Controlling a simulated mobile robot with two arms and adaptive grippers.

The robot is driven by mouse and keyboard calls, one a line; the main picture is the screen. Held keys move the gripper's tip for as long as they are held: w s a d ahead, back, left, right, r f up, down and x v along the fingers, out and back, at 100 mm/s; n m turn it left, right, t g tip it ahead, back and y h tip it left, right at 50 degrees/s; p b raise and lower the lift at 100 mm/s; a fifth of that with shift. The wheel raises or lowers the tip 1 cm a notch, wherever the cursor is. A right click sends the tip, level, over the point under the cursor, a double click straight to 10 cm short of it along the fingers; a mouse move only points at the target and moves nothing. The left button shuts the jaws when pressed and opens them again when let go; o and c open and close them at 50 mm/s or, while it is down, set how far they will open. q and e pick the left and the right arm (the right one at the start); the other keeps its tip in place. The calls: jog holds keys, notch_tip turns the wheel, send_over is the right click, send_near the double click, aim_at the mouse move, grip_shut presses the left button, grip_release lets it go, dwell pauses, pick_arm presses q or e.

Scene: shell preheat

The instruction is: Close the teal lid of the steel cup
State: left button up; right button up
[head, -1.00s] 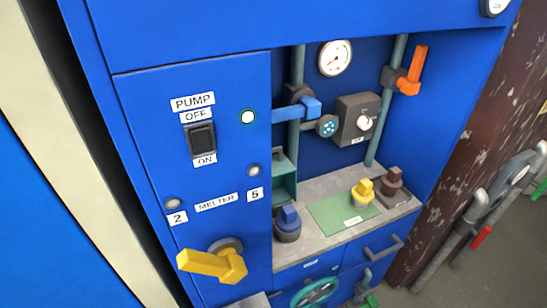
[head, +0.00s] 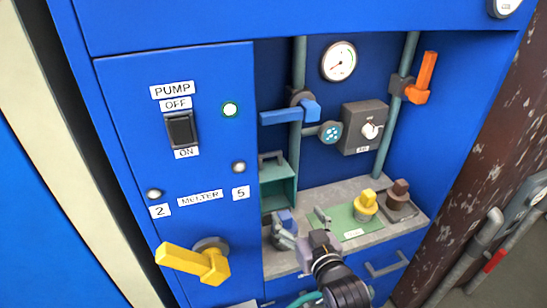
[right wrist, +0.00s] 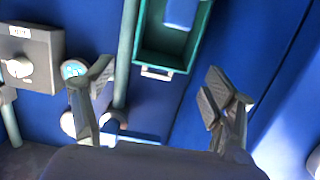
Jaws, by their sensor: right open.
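I cannot pick out a steel cup with a teal lid for certain. A teal open-fronted box (head: 279,188) with a dark handle on top stands at the left of the recess, and shows in the right wrist view (right wrist: 154,58). A round teal face with dots (head: 330,132) sits on a short grey pipe fitting. My right gripper (head: 303,227) is open and empty over the counter's left part, in front of a dark pot with a blue knob (head: 287,218), which it partly hides. In the right wrist view its fingers (right wrist: 160,98) are spread apart. My left gripper is not in view.
A yellow-knobbed piece (head: 366,203) stands on a green mat (head: 345,228), beside a brown-knobbed one (head: 399,192). A blue valve lever (head: 285,114), grey dial box (head: 362,128) and orange lever (head: 424,78) hang above. A yellow handle (head: 190,260) juts out at lower left.

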notch_tip(320, 180, up, 6)
jog(key=a+t, duration=0.1)
jog(key=t, duration=0.1)
send_near(271, 154)
jog(key=shift+y, duration=0.4)
jog(key=x, duration=1)
jog(key=shift+w+d+f, duration=0.1)
jog(key=shift+f, duration=0.05)
